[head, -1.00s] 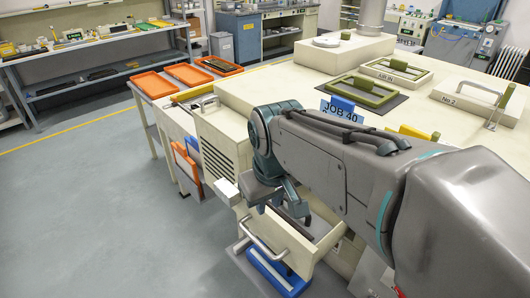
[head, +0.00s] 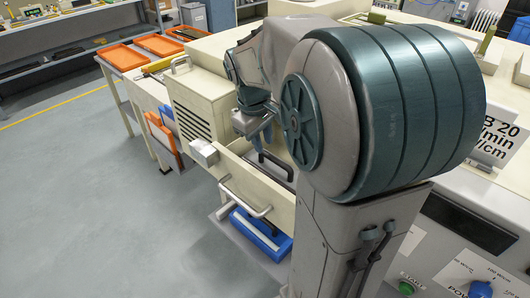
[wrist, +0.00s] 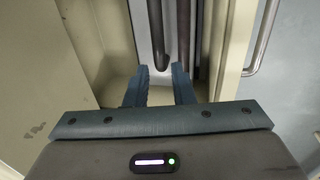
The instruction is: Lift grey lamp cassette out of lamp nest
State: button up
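A cream drawer (head: 238,168) stands pulled out from the front of the cream machine. A dark, bent bar (head: 272,166) shows inside it; I cannot tell whether it belongs to the lamp cassette. In the wrist view, two dark rods (wrist: 183,35) run beside a pale grey strip (wrist: 142,30) inside the drawer, possibly the cassette in its nest. My gripper (wrist: 161,68) points down into the drawer, its two blue-grey fingers apart with nothing clearly between them. The rods lie just ahead of the fingertips; contact cannot be told. My arm hides part of the drawer in the head view.
Orange trays (head: 122,57) lie on a side bench. Open grey floor (head: 90,190) is at the left.

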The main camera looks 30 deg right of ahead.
aim_at(266, 153)
jog(key=f, duration=0.4)
jog(key=d+f, duration=0.1)
jog(key=f, duration=0.1)
jog(key=shift+w, duration=0.2)
grip_shut()
jog(key=shift+c, duration=2.1)
grip_release()
jog(key=shift+r, duration=0.15)
grip_shut()
notch_tip(266, 153, up, 11)
jog(key=p, duration=0.8)
jog(key=shift+p, duration=0.3)
jog(key=shift+d, duration=0.1)
